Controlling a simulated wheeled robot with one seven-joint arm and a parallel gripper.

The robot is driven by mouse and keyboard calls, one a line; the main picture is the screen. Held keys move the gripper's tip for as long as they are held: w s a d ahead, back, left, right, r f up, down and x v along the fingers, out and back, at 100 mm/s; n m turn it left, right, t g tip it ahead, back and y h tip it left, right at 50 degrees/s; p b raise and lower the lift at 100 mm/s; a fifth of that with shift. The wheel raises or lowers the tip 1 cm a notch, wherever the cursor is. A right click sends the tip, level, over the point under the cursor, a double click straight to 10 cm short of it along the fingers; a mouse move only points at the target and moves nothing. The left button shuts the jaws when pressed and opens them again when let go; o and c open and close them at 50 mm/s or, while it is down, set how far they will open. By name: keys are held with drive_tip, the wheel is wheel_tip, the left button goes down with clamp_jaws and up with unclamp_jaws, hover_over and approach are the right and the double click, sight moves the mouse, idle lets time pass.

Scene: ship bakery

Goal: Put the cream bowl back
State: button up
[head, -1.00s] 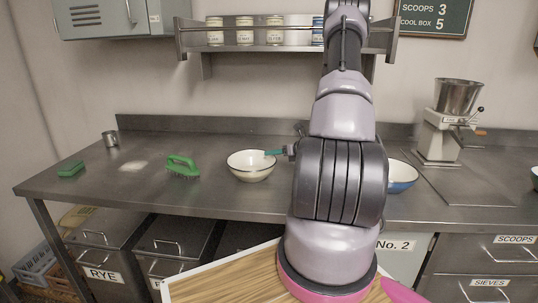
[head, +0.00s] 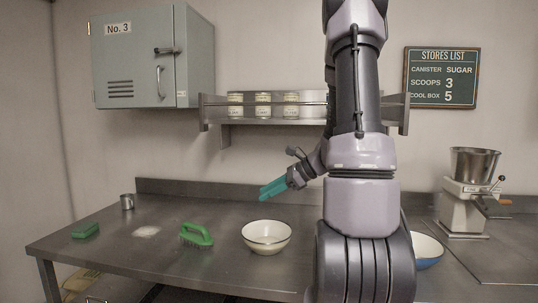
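The cream bowl (head: 266,238) stands upright on the steel counter, with a dark rim and a pale inside. My gripper (head: 272,190) has teal fingers and is above and behind the bowl in the picture, apart from it. The fingers appear close together, but the gap between them cannot be made out. No held object shows at the fingertips. My arm hides part of the counter and shelf to the right of the bowl.
A blue bowl (head: 427,251) stands partly behind my arm. A green brush (head: 196,235), a green sponge (head: 85,230), a metal mug (head: 127,202) and a white powder patch (head: 146,232) are at left. A canister shelf (head: 215,112), grey cabinet (head: 140,60) and mill (head: 465,205) surround the counter.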

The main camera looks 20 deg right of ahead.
drive_tip(key=s+a+r+n+h, duration=0.3)
drive_tip(key=s+a+r+n, duration=0.1)
drive_tip(key=s+r+n, duration=0.4)
drive_tip(key=s+a+r+n+h, duration=0.4)
drive_tip(key=s+r+n, duration=0.4)
drive_tip(key=s+n, duration=0.2)
drive_tip(key=shift+r, duration=0.15)
drive_tip(key=shift+a, duration=0.1)
